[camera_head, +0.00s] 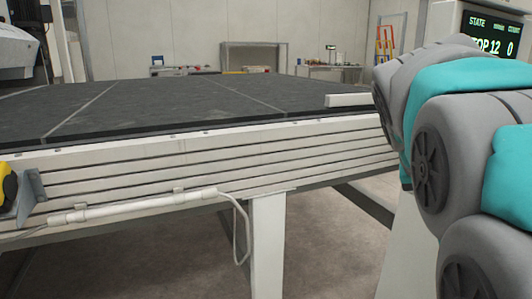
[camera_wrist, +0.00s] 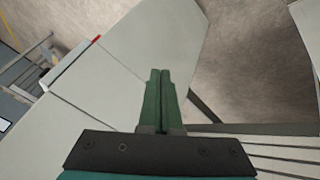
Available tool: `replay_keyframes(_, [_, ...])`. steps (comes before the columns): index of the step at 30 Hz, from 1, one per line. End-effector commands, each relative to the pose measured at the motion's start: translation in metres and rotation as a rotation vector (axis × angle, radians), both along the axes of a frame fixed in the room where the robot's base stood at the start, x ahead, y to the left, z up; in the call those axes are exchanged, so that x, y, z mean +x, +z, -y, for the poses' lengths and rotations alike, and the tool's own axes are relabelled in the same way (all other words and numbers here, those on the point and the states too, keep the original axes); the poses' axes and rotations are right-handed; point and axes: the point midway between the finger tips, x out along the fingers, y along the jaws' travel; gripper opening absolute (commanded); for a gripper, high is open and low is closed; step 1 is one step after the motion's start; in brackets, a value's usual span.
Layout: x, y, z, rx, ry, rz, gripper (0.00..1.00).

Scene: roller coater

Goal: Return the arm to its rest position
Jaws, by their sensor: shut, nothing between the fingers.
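My arm, grey with teal covers, fills the right side of the head view, bent and folded close to the camera. My gripper (camera_wrist: 160,78) shows in the wrist view with its two green fingers pressed together and nothing between them. It points over a pale panel (camera_wrist: 150,45) and the concrete floor. Whether it touches the panel cannot be told. The gripper is outside the head view.
A machine table (camera_head: 150,105) with a dark top and a ribbed white side (camera_head: 220,160) spans the head view. A white block (camera_head: 348,100) lies at its right edge. A status screen (camera_head: 490,37) stands behind my arm. Shelves (camera_head: 255,56) stand at the back wall.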

Motion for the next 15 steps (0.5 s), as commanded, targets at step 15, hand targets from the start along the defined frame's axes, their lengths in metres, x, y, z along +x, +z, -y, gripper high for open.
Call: replay_keyframes(15, [-0.196, -0.186, -0.137, 0.387, 0.327, -0.413, 0.0])
